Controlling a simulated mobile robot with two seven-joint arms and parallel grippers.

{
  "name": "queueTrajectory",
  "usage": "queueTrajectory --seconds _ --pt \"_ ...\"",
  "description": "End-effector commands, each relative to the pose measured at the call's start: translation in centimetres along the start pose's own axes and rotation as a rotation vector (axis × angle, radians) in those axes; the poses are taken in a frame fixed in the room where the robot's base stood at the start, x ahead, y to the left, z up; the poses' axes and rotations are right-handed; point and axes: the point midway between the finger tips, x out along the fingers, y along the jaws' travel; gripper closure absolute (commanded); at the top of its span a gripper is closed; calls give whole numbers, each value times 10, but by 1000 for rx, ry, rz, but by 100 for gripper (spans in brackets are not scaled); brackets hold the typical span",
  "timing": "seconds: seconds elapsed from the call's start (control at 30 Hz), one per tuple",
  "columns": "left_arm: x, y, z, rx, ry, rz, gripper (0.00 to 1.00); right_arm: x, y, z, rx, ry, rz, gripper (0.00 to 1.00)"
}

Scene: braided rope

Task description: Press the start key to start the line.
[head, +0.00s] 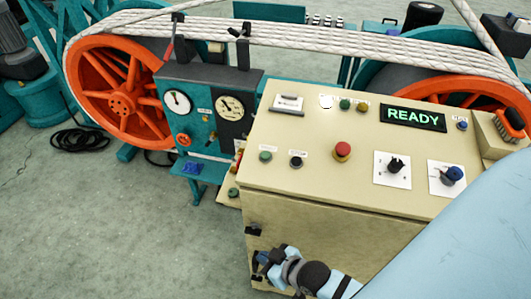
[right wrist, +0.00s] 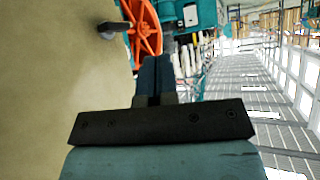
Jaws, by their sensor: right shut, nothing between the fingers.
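The beige control cabinet (head: 310,195) stands right of centre in the head view. On its sloped top are a green push button (head: 265,156) and a black one (head: 296,162), each under a small label that is hard to read; the green one looks like the start key. A lit display (head: 413,117) reads READY. My right gripper (head: 263,260) is in front of the cabinet's front face, below the panel edge and apart from the buttons. Its fingers (right wrist: 156,72) are shut and empty in the right wrist view. My left gripper is not in view.
A red mushroom button (head: 342,150) and two rotary switches (head: 397,166) (head: 450,175) are on the panel. A gauge stand (head: 205,110), orange wheels (head: 118,92) and rope (head: 300,33) are behind. Floor at left is mostly clear.

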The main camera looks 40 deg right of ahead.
Motion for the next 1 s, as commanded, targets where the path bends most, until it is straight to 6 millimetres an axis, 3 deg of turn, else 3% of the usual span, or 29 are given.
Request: queueTrajectory --seconds 0.17,0.3,0.37,0.6,0.8,1.0 --pt "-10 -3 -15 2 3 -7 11 13 25 -93 -17 -27 -143 100" --pt "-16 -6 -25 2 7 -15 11 6 42 -164 -60 -125 -279 100" --pt "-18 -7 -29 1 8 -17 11 -2 48 -189 -86 -174 -325 100" --pt "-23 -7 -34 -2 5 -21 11 -31 103 -274 -130 -319 -438 100" --pt "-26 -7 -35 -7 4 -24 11 -60 132 -314 -119 -402 -466 100" --pt "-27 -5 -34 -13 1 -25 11 -68 138 -322 -110 -424 -475 100"
